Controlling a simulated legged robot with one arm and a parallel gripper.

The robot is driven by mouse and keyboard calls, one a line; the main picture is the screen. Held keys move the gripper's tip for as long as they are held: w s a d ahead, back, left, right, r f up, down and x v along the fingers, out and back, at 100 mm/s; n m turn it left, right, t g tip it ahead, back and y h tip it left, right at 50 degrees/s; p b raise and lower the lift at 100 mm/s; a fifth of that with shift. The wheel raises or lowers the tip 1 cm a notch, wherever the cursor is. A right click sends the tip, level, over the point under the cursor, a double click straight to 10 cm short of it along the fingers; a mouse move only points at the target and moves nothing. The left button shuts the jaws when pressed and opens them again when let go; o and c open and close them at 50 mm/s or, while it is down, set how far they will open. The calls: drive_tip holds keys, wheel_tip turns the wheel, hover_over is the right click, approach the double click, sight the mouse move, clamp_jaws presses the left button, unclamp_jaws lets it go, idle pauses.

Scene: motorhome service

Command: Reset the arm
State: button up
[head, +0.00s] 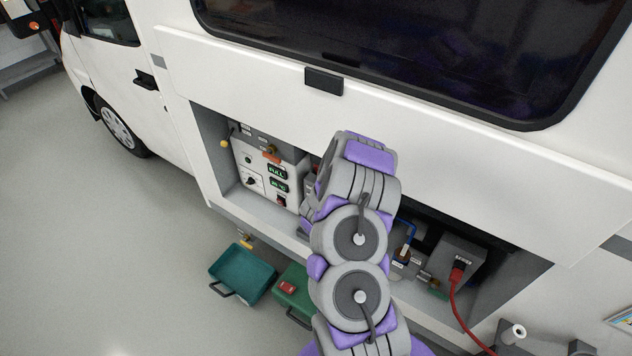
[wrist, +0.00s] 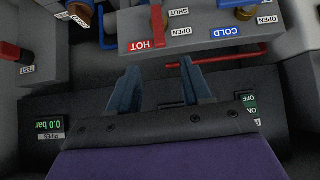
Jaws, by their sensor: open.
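My gripper (wrist: 172,80) shows in the wrist view with its two blue-grey fingers apart and nothing between them. It is inside or just in front of the service bay, below a grey block with a red HOT label (wrist: 146,45) and a blue COLD label (wrist: 226,32). In the head view my grey and purple arm reaches into the open service bay (head: 258,207) of the white motorhome (head: 260,60). The arm hides the middle of the bay, and the gripper itself is hidden there.
A control panel (head: 262,172) stands at the bay's left, and a grey box with a red cable (head: 456,300) at its right. A teal tray (head: 242,274) and a green case (head: 293,290) are on the floor below. A 0.0 bar display (wrist: 49,124) shows at the wrist view's left. Floor at left is clear.

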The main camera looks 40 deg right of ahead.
drive_tip(key=w+a+r+n+t+y+b, duration=0.1)
drive_tip(key=w+a+r+n+y+b, duration=0.15)
drive_tip(key=a, duration=0.45)
drive_tip(key=w+a+r+n+t+y+b, duration=0.1)
drive_tip(key=w+a+r+y+b, duration=0.2)
drive_tip(key=a, duration=0.5)
drive_tip(key=w+a+r+n+t+y+b, duration=0.1)
drive_tip(key=w+a+r+n+y+b, duration=0.2)
drive_tip(key=a, duration=0.4)
drive_tip(key=s+a+r+n+y+b, duration=0.2)
drive_tip(key=s+a+r, duration=0.15)
drive_tip(key=a, duration=0.45)
drive_tip(key=s+a+r+n+g+b, duration=0.1)
drive_tip(key=s+a+n+g+b, duration=0.1)
drive_tip(key=s, duration=0.4)
drive_tip(key=s+a+r+n+g+b, duration=0.1)
drive_tip(key=s+a+r+g+b, duration=0.15)
drive_tip(key=s, duration=0.35)
drive_tip(key=s+d+n+g+h+b, duration=0.1)
drive_tip(key=s+g+b, duration=0.1)
drive_tip(key=s, duration=0.8)
drive_tip(key=s+d+n+g+h+b, duration=0.1)
drive_tip(key=s+d+b, duration=0.1)
drive_tip(key=s, duration=0.9)
drive_tip(key=shift+d+f+g+b, duration=0.25)
drive_tip(key=shift+g+b, duration=0.1)
drive_tip(key=shift+b, duration=0.3)
